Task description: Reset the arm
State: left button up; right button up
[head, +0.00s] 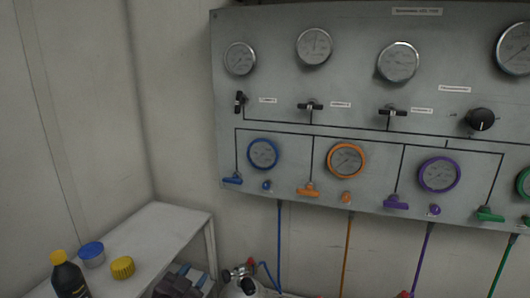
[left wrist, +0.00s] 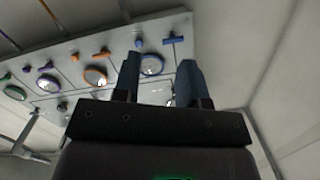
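My left gripper (head: 192,273) shows only partly at the bottom of the head view, dark and low beside the white table. In the left wrist view its two blue-grey fingers (left wrist: 158,75) stand apart with nothing held between them. Beyond them is the grey air panel (left wrist: 122,55), seen upside down, with its blue-rimmed gauge (left wrist: 152,65) between the fingers in the picture. In the head view the panel (head: 300,105) fills the upper right, with the blue gauge (head: 263,153) and blue handle (head: 232,178) at its lower left. My right gripper is not in view.
A white table (head: 160,232) in the left corner holds a black bottle with a yellow cap (head: 68,275), a blue cap (head: 91,254) and a yellow cap (head: 122,267). A cylinder valve (head: 240,272) and coloured hoses (head: 348,250) are below the panel.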

pick_arm(q)
jog(key=s+a+f+n+g+y, duration=0.1)
jog(key=s+a+f+n, duration=0.1)
jog(key=s+f, duration=0.4)
jog(key=s+a+f+n+g+y, duration=0.2)
jog(key=s+a+f, duration=0.3)
jog(key=s, duration=0.7)
jog(key=s+a+f+n+g+y, duration=0.1)
jog(key=s+a+f+n+g, duration=0.1)
jog(key=s+f, duration=0.6)
jog(key=shift+s+a+n+y, duration=0.35)
jog(key=shift+s+a, duration=0.2)
jog(key=shift+a, duration=0.2)
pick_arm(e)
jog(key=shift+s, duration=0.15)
pick_arm(q)
jog(key=shift+f, duration=0.1)
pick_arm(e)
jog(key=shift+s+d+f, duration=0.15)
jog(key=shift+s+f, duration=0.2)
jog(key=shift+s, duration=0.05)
